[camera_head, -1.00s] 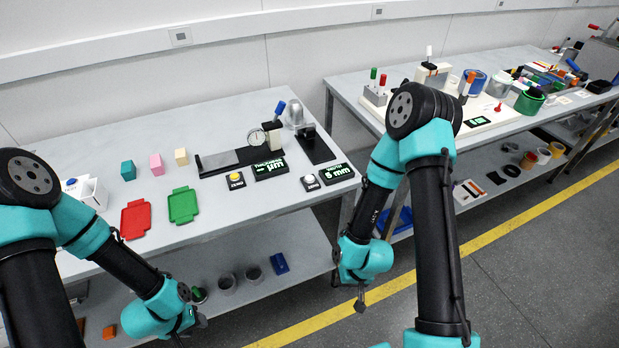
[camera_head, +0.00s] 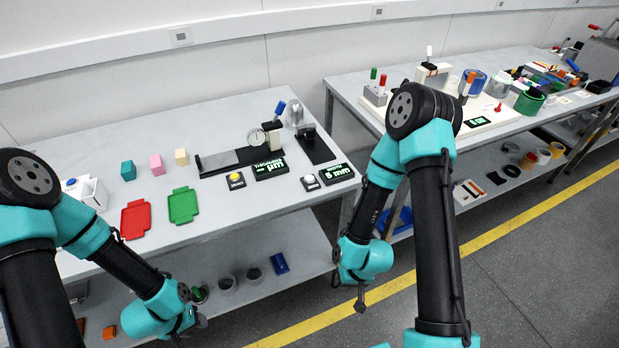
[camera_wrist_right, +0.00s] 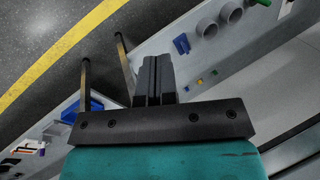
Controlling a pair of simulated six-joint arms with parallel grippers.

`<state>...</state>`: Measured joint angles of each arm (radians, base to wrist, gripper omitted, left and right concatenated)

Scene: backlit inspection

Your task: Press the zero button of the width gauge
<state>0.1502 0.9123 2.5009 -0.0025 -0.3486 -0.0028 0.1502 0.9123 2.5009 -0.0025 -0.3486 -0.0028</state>
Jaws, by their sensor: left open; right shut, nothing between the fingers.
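The width gauge appears to be the right-hand unit on the left table, a black stand (camera_head: 316,147) with a display (camera_head: 337,173) showing green characters that are hard to read. A small black box with a white button (camera_head: 309,179) sits just left of that display. A second box with a yellow button (camera_head: 235,177) lies farther left, beside another green-lettered display (camera_head: 270,168). My right gripper (camera_head: 360,302) is shut and empty, low in front of the table's right end; its closed fingers show in the right wrist view (camera_wrist_right: 152,72). My left gripper (camera_head: 198,320) is open, low before the table front, its fingers barely visible.
Red (camera_head: 135,219) and green (camera_head: 183,205) trays and several small blocks lie to the left. Cups (camera_head: 227,284) stand on the lower shelf. A second, crowded table (camera_head: 350,88) is at right, beyond a gap.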

